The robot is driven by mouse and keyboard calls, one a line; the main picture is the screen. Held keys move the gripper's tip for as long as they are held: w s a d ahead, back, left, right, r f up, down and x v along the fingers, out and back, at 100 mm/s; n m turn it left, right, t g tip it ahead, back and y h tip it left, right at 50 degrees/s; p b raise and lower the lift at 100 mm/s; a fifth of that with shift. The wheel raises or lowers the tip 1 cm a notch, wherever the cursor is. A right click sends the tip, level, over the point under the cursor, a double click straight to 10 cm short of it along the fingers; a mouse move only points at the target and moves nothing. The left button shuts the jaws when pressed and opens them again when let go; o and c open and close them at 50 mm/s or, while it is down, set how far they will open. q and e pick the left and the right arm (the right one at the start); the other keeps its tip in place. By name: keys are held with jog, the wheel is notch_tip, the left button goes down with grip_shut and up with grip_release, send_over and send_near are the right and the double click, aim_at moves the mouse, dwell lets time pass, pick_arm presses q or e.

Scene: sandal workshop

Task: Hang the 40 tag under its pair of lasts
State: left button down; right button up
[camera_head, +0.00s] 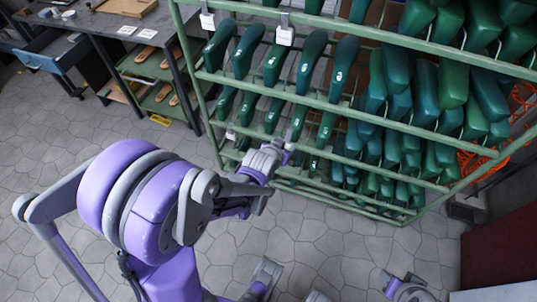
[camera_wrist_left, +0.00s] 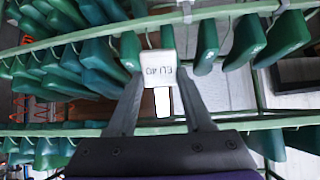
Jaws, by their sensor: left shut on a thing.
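A white tag (camera_wrist_left: 158,72) with dark lettering that reads like "EU 40" is between the fingertips of my left gripper (camera_wrist_left: 160,88) in the wrist view. The gripper is shut on it. In the head view my left gripper (camera_head: 286,149) is in front of the rack's lower tiers. Green lasts (camera_head: 311,62) hang in rows on the rack.
The green rack (camera_head: 440,146) fills the upper right. White tags hang on its upper rail, one at the left (camera_head: 207,20) and one further right (camera_head: 284,36). A dark workbench (camera_head: 85,25) and sandal shelves (camera_head: 150,68) stand at upper left. Grey paved floor (camera_head: 60,130) is open before the rack.

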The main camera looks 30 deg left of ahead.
pick_arm(q)
jog(key=shift+s+a+r+n+t+y+b, duration=0.6)
jog(key=shift+s+a+r+t+y+b, duration=0.95)
jog(key=shift+s+r+t+b, duration=1.45)
jog(key=b+x, duration=0.4)
jog(key=x, duration=1.2)
jog(key=shift+w+h, duration=0.45)
jog(key=shift+w, duration=0.05)
pick_arm(e)
notch_tip(320, 180, down, 14)
jog(key=w, duration=0.1)
jog(key=shift+w+r, duration=0.15)
jog(key=shift+r, duration=0.05)
pick_arm(q)
jog(key=shift+r, duration=0.1)
jog(key=shift+c, duration=1.1)
grip_release()
jog(key=shift+d, duration=0.1)
